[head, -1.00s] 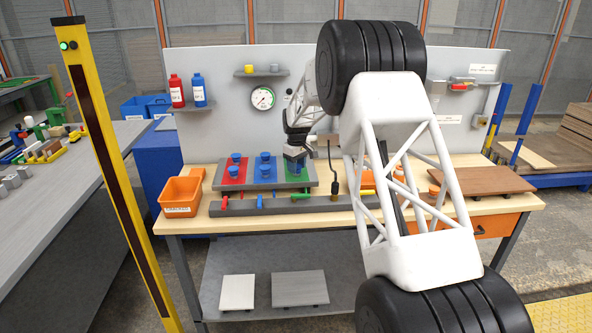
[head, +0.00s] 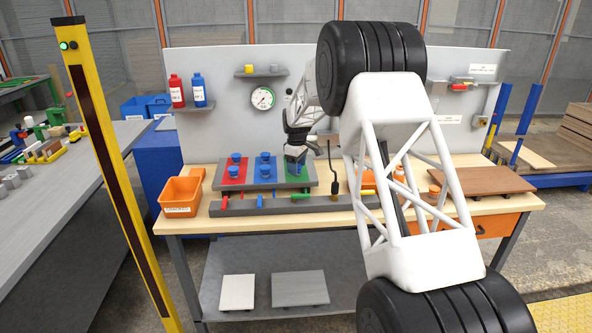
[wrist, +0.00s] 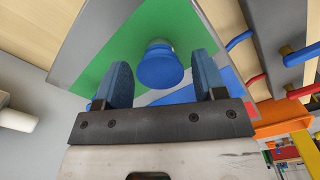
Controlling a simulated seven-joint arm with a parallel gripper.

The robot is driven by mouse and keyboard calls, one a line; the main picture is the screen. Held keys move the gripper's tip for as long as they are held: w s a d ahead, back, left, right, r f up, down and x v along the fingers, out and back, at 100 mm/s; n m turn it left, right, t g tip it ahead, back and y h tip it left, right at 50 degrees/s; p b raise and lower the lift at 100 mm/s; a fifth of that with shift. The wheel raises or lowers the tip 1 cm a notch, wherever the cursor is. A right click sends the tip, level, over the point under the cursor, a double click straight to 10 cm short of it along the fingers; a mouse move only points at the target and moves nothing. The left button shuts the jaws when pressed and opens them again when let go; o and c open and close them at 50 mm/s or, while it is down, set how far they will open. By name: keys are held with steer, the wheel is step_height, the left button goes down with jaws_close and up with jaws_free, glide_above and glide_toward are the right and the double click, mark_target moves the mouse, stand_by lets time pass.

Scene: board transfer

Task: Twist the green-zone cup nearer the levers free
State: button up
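The board (head: 312,188) on the workbench has red, blue and green zones. In the wrist view, one blue cup (wrist: 160,66) stands on the green zone (wrist: 112,62). My gripper (wrist: 165,75) has its two blue fingers apart, one on each side of this cup, with visible gaps, so it is open and holds nothing. In the head view my gripper (head: 295,165) is over the green zone (head: 303,178) and hides most of it, including any cup under it. Other blue cups stand on the red zone (head: 230,178) and blue zone (head: 256,180).
Coloured levers, including a green one (head: 300,196) and a yellow one (head: 367,193), line the bar in front of the board. In the wrist view a blue lever (wrist: 240,40) is right of the board. An orange bin (head: 180,194) stands left, a brown panel (head: 480,180) right.

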steer(key=shift+o, duration=0.6)
steer(key=shift+r, duration=0.1)
steer(key=shift+r, duration=3.8)
steer(key=shift+s+d+r, duration=0.15)
steer(key=shift+s+r, duration=0.3)
steer(key=shift+s, duration=0.05)
steer(key=s+d+r+m, duration=0.2)
steer(key=s+r, duration=0.3)
steer(key=s, duration=0.6)
steer(key=s+d+r+m+t, duration=0.15)
steer(key=s+r, duration=0.35)
steer(key=s, duration=0.5)
steer(key=s+d+r+m, duration=0.25)
steer(key=s+r, duration=0.25)
steer(key=s, duration=0.6)
steer(key=s+d+f+m, duration=0.1)
steer(key=s+f+m, duration=0.1)
steer(key=s, duration=0.9)
steer(key=s+d+f+m, duration=0.1)
steer(key=s+f+m, duration=0.1)
steer(key=s, duration=1)
steer(key=s+d+f+m+t, duration=0.1)
steer(key=s+f, duration=0.2)
steer(key=s, duration=0.9)
steer(key=shift+s+f+m, duration=0.2)
steer(key=shift+s+m, duration=0.05)
steer(key=shift+m, duration=0.15)
